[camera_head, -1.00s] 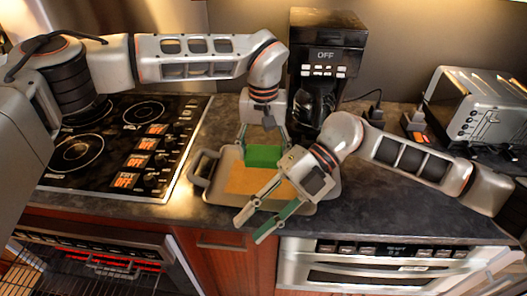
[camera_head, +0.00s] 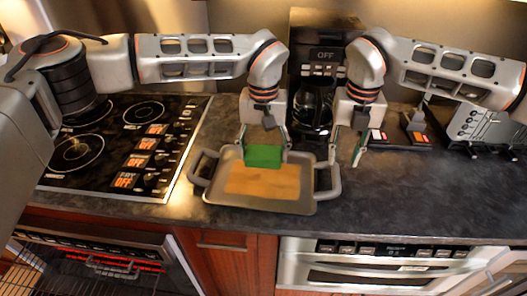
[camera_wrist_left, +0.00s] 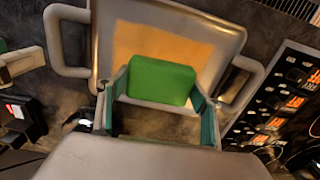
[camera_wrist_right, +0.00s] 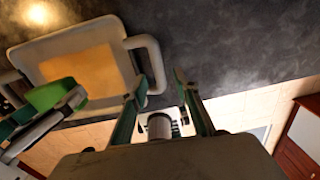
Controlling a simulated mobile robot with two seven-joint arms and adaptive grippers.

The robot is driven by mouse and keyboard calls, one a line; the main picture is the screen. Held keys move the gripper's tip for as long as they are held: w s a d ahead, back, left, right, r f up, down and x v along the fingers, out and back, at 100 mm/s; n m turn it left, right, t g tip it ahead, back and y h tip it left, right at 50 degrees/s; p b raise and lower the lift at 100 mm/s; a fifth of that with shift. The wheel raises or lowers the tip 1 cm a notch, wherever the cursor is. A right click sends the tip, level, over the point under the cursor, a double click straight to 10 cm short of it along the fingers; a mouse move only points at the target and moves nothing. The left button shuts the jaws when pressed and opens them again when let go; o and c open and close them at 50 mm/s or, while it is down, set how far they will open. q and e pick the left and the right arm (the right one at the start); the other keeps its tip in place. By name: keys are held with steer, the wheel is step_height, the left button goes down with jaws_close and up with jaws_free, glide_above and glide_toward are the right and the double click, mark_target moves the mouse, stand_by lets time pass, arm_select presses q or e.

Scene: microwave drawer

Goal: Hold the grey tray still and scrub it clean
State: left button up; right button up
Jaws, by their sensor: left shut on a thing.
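The grey tray (camera_head: 300,207) lies on the counter with a handle at each side and an orange-brown patch (camera_head: 262,181) on its floor. It also shows in the left wrist view (camera_wrist_left: 218,38) and the right wrist view (camera_wrist_right: 80,38). My left gripper (camera_head: 264,152) is shut on a green sponge (camera_head: 263,158), which is over the back part of the tray; I cannot tell whether it touches the patch. My right gripper (camera_head: 347,155) is open and empty, behind the tray's right handle (camera_head: 329,180). In the right wrist view that handle (camera_wrist_right: 153,62) lies ahead of its fingers.
A black coffee maker (camera_head: 325,60) stands behind the tray. A stove top (camera_head: 110,145) is to the left, and a toaster (camera_head: 475,128) is at the right. An oven front (camera_head: 370,272) is below the counter. The counter right of the tray (camera_head: 430,190) is clear.

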mark_target(338, 176)
steer(key=shift+f, duration=4)
jaws_close()
steer(key=shift+o, duration=0.8)
jaws_free()
jaws_close()
